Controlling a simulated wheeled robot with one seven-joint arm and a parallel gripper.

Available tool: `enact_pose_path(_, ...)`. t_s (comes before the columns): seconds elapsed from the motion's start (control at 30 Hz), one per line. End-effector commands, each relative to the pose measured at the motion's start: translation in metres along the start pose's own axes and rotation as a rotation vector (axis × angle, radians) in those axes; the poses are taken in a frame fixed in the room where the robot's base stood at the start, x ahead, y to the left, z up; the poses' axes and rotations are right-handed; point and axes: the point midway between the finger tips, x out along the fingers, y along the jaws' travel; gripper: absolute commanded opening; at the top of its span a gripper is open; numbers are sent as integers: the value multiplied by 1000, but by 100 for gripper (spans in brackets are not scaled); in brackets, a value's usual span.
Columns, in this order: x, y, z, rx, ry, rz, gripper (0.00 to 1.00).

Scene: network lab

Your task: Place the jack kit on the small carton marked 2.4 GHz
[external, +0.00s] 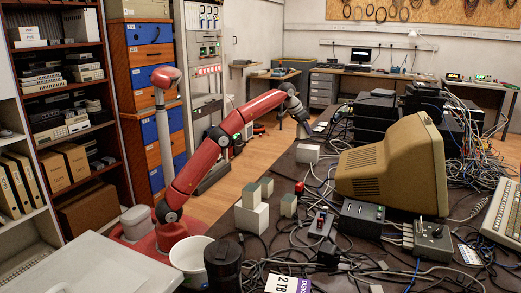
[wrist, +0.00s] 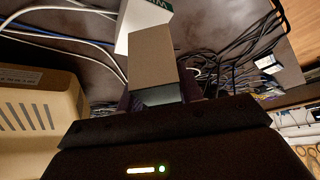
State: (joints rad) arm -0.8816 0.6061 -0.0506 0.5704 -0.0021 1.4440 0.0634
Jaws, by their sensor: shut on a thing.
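My gripper (external: 303,127) is over the far part of the dark table in the external view. In the wrist view my gripper (wrist: 158,92) is shut on a small box with a grey-brown face (wrist: 158,55), which I take to be the jack kit. Its dark fingers are largely hidden behind the wrist housing. A white carton with a green-edged label (wrist: 143,22) lies just beyond the held box and is partly covered by it. Its lettering is too partial to read as 2.4 GHz. A white carton (external: 307,153) stands below my gripper in the external view. Contact between them cannot be told.
A beige monitor (external: 392,165) stands right of my gripper; its vented case (wrist: 35,120) shows in the wrist view. Nearer are a white box (external: 251,218), small grey-green boxes (external: 288,205) and a red-topped box (external: 299,187). Cables cover much of the table.

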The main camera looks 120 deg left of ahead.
Motion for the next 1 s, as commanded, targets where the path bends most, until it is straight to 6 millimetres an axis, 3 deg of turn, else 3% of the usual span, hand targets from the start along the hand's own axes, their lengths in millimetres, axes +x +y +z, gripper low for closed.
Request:
enact_pose_path(0.3, 30, 0, 19, 0, 0, -1, 11)
enact_pose_path(0.8, 37, 1, 23, 1, 1, -1, 11)
enact_pose_path(0.83, 37, 1, 23, 1, 0, -1, 37)
enact_pose_path(1.0, 36, 1, 22, 1, 0, 0, 58)
